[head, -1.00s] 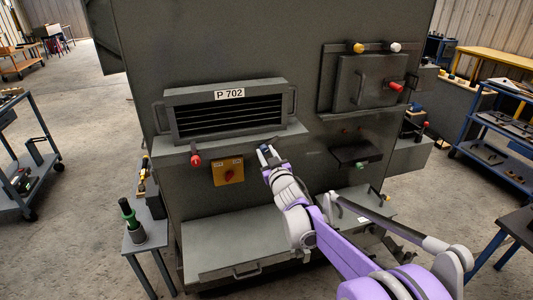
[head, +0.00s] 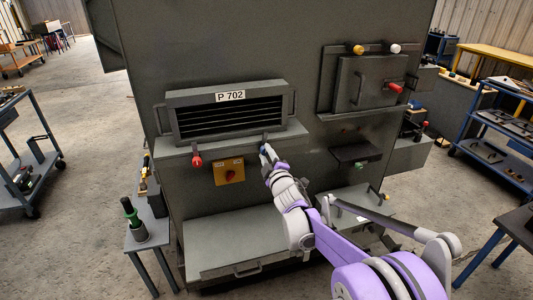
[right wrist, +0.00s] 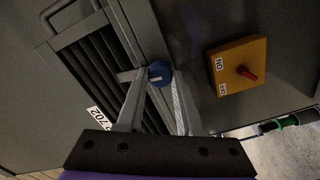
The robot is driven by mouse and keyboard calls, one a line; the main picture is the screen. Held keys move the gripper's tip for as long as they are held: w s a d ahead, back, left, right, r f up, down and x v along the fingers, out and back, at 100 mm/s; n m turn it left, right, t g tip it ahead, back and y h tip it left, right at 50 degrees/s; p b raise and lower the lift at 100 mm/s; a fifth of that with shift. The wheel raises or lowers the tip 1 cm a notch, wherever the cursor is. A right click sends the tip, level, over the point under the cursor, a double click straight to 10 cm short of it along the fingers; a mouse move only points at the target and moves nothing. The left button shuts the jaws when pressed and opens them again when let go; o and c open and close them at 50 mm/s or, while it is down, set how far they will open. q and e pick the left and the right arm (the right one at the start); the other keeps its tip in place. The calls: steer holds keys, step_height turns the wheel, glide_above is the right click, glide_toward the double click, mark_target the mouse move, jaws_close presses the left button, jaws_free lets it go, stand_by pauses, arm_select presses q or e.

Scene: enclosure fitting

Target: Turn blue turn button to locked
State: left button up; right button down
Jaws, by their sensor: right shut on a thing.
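The blue turn button (right wrist: 159,73) sits at the lower edge of the vented P 702 unit (head: 229,122) on the large dark grey enclosure. My right gripper (head: 265,151) reaches up to it from below right and is shut on it. In the right wrist view the blue button lies between the two fingertips (right wrist: 157,77). The fingers hide most of the button in the head view, and I cannot tell its turn position. My left gripper is not in view.
A red button (head: 196,161) sits left of the blue one. A yellow ON/OFF switch box (head: 228,178) with a red knob is just below left. A ledge (head: 235,240) juts out underneath. A hatch (head: 368,83) with several coloured knobs is at upper right.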

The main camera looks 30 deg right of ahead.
steer(key=shift+n, duration=0.8)
steer(key=c, duration=0.5)
jaws_free()
steer(key=shift+c, duration=0.2)
steer(key=shift+s, duration=0.15)
steer(key=v, duration=1)
steer(key=shift+s+b, duration=0.3)
steer(key=shift+b, duration=0.05)
